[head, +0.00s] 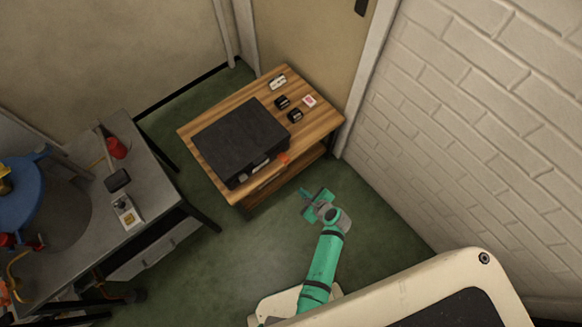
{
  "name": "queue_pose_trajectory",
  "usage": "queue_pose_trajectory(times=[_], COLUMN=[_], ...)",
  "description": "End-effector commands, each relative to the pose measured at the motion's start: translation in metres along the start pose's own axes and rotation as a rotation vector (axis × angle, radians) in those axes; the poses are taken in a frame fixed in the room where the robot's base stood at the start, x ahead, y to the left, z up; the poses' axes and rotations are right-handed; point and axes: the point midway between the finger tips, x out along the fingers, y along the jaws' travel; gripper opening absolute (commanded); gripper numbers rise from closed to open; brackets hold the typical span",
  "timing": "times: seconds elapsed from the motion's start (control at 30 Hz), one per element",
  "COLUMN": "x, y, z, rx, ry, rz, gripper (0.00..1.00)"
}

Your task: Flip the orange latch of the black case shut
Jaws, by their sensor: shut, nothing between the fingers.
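The black case (240,138) lies flat with its lid down on the wooden table (197,133). Its front side, with a pale handle or clasp area, faces my arm. The orange latch (284,159) sticks out at the right end of that front side; its exact angle is too small to tell. My gripper (304,192) is in front of the table, below and slightly right of the latch in the picture. It is apart from the latch and shut on nothing.
Small dark and light items (282,102) lie on the table behind the case. A grey workbench (155,185) with tools and a red object stands at left. A white brick wall (480,120) is at right. Green floor (240,250) is clear between the table and me.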

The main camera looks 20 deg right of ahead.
Motion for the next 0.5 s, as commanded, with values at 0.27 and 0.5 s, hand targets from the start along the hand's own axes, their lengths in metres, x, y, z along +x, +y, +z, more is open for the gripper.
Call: queue_pose_trajectory(times=[0.27,0.5], x=[0.011,0.011], y=[-0.046,-0.049], z=[0.018,0.019], rx=[0.284,0.309], ry=[-0.099,-0.106], rz=[0.057,0.062], gripper=[0.00,0.00])
